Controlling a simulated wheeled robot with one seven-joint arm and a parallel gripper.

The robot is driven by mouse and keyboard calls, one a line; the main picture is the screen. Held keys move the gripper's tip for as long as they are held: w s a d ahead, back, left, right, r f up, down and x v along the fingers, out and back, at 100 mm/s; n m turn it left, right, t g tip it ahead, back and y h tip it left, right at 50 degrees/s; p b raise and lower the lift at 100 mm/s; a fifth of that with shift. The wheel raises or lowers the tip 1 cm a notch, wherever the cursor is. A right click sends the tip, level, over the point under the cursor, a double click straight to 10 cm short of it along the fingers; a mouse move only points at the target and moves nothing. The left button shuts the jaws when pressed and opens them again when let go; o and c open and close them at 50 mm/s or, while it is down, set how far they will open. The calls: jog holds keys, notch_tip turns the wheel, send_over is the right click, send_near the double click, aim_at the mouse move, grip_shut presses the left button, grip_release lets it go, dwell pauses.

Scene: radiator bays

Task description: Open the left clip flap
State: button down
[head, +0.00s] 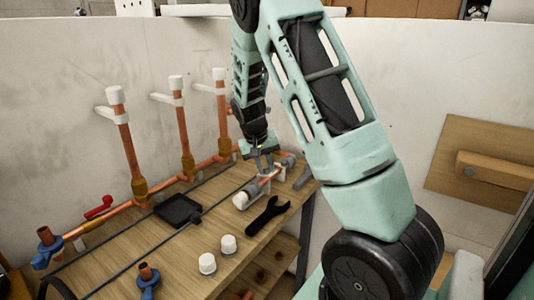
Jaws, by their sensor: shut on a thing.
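My gripper (264,165) points down at the back right of the wooden bench, over a short copper pipe (266,181). The left clip sits around the near end of the short pipe. A second white clip (281,173) is further right along the pipe, close to the fingers. I cannot tell how far the left flap is tilted.
A black wrench (267,214) and two white caps (207,263) lie in front of the clips. A black tray (178,210) is to the left. Upright copper pipes (184,135) stand along the back wall. A red-handled valve (99,207) is further left.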

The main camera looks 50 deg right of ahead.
jog(key=g+p, duration=0.1)
jog(key=w+r+g+p, duration=0.1)
jog(key=p, duration=0.1)
jog(key=g+p, duration=0.1)
jog(key=p, duration=0.1)
jog(key=shift+w+r+n, duration=0.2)
jog(key=shift+w+n, duration=0.1)
jog(key=shift+w, duration=0.1)
jog(key=g+p, duration=0.1)
jog(key=w+g+p, duration=0.1)
jog(key=shift+w+a+f+g+h, duration=0.1)
jog(key=shift+w+f+g+h, duration=0.05)
jog(key=shift+g+h, duration=0.2)
jog(key=shift+w+f+n+g+p, duration=0.15)
jog(key=shift+w+g, duration=0.15)
jog(key=shift+g, duration=0.35)
jog(key=shift+w+n+g+p, duration=0.15)
jog(key=shift+w+g, duration=0.15)
jog(key=shift+g, duration=0.3)
jog(key=c, duration=1.3)
grip_release()
notch_tip(320, 180, up, 10)
jog(key=shift+b, duration=1.05)
